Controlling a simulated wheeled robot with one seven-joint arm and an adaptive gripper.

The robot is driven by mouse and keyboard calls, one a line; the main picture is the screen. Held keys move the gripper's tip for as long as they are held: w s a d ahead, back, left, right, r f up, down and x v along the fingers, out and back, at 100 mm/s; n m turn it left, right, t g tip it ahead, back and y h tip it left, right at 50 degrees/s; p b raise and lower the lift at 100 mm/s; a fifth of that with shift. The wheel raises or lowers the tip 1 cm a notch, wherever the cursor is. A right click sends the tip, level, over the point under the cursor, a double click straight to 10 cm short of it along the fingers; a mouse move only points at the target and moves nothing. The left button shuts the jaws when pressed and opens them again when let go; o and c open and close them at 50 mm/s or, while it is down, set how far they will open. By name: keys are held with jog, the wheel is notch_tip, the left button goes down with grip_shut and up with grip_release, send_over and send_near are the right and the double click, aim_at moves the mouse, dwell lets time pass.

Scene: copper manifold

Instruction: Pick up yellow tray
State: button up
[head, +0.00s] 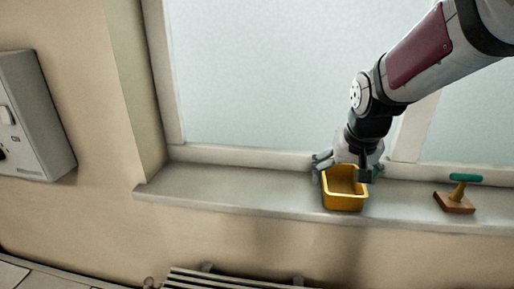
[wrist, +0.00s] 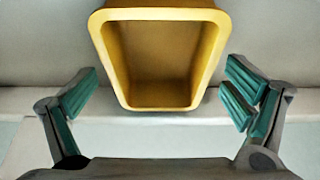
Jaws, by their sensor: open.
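The yellow tray (head: 344,202) is a small, deep, open-topped box standing upright on the window sill in the head view. It looks empty. In the wrist view the yellow tray (wrist: 158,103) fills the upper middle, with its open mouth facing the camera. My gripper (head: 345,166) is at the tray's back, window side, in the head view. In the wrist view my gripper (wrist: 160,98) is open, with one green-padded finger on each side of the tray. Gaps show between the fingers and the tray walls. Part of the tray's far side is hidden by the gripper in the head view.
A stamp-like tool with a green handle and a brown base (head: 455,198) stands on the sill (head: 240,192) to the right. The window (head: 260,75) is close behind. The sill left of the tray is clear. A grey wall box (head: 32,115) hangs at left, and a radiator (head: 235,279) is below.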

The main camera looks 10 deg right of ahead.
aim_at(340, 192)
jog(key=shift+x, duration=1.3)
jog(key=c, duration=1.2)
jog(key=shift+c, duration=0.2)
jog(key=shift+r, duration=0.15)
jog(key=shift+c, duration=0.2)
